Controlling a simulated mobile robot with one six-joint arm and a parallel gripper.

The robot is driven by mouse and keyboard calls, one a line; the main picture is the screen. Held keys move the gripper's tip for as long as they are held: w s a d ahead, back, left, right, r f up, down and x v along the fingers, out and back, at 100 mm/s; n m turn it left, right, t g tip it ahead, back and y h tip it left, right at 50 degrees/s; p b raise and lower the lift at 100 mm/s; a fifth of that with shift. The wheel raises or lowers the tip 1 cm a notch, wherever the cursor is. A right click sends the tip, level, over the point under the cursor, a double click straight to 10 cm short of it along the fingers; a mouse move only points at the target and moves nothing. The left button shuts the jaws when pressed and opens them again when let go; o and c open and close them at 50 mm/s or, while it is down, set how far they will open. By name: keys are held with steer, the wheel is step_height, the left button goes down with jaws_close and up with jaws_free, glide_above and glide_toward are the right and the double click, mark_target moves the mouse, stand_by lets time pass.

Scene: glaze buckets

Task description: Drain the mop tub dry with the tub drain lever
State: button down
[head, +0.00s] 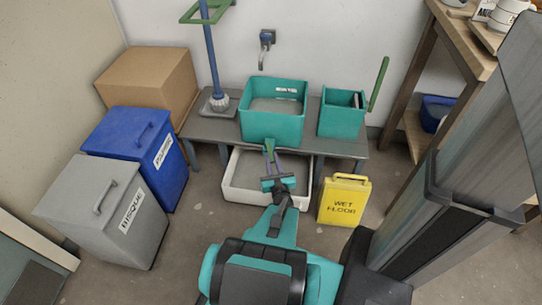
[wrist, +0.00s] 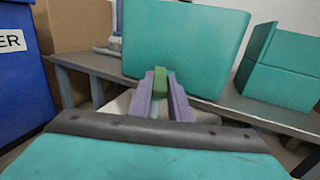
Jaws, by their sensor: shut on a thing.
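The teal mop tub (head: 262,128) stands on a grey bench, with greyish contents inside; I cannot tell how deep they are. It also fills the upper middle of the wrist view (wrist: 186,45). My gripper (head: 269,150) is at the tub's lower front. In the wrist view its two purple fingers (wrist: 161,95) are shut on a small green piece, the tub drain lever (wrist: 160,80), just in front of the tub wall. The fingers hide most of the lever, and its angle is unclear.
A pale basin (head: 236,190) sits on the floor below the grey bench (head: 205,129). A smaller teal bin (head: 341,122) stands right of the tub. A yellow wet-floor sign (head: 343,202), blue bin (head: 130,150), grey bin (head: 95,215) and cardboard box (head: 150,78) stand around.

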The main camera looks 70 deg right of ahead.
steer(key=shift+w+d, duration=0.1)
steer(key=shift+d, duration=0.05)
steer(key=c, duration=1.6)
jaws_free()
steer(key=shift+c, duration=0.2)
